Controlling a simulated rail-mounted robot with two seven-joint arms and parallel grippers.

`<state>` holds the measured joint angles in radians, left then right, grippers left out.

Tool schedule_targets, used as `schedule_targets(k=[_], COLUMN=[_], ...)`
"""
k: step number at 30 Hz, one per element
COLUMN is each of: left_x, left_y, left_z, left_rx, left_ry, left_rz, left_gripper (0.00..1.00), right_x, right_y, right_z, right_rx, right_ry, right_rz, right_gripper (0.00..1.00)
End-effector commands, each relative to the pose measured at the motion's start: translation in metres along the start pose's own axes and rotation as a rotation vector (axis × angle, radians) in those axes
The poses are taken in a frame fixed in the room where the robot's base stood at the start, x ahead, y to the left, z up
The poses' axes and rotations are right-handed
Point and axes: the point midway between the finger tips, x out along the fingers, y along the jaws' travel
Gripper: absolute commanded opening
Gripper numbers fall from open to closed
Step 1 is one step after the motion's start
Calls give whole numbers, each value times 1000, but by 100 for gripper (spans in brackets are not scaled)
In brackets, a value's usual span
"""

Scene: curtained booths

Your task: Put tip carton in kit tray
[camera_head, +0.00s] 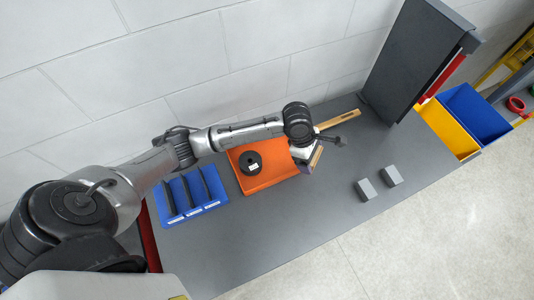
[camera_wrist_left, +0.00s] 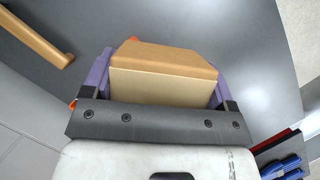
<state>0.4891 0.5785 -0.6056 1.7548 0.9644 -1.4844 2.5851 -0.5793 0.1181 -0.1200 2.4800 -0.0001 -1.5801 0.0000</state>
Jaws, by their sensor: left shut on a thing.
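My left gripper (camera_head: 314,162) is shut on a tan and cream carton, taken to be the tip carton. The carton (camera_wrist_left: 165,75) sits between the purple fingers in the left wrist view, and a small part of it shows in the head view (camera_head: 316,157). In the head view the gripper is at the right edge of an orange tray (camera_head: 272,181), likely the kit tray. A black round spool (camera_head: 250,162) lies in that tray. I cannot tell the carton's height above the table. My right gripper is not in view.
A blue divided bin (camera_head: 209,207) stands left of the orange tray. A wooden bar (camera_head: 338,119) lies behind the gripper. Two grey blocks (camera_head: 366,189) sit to the right. A dark upright panel (camera_head: 412,60) and yellow bin (camera_head: 448,130) stand at right. The front table is clear.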

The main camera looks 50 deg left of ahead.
Motion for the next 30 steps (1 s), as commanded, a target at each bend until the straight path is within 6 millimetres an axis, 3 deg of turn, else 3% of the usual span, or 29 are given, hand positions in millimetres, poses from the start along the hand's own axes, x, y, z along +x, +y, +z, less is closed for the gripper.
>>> schedule_targets(k=[8,15,21,30], left_x=[10,19,25,29], left_y=[6,20,28,33], left_z=[-36,-92,-127,-146], left_rx=[-114,-115,-113,-110], left_ry=[4,5,3,0], left_rz=[46,46,46,44], left_gripper=[50,50,50,50], right_x=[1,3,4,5], right_y=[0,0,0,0], right_z=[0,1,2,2], right_rx=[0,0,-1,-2], right_ry=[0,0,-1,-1], right_rz=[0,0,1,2], right_gripper=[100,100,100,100])
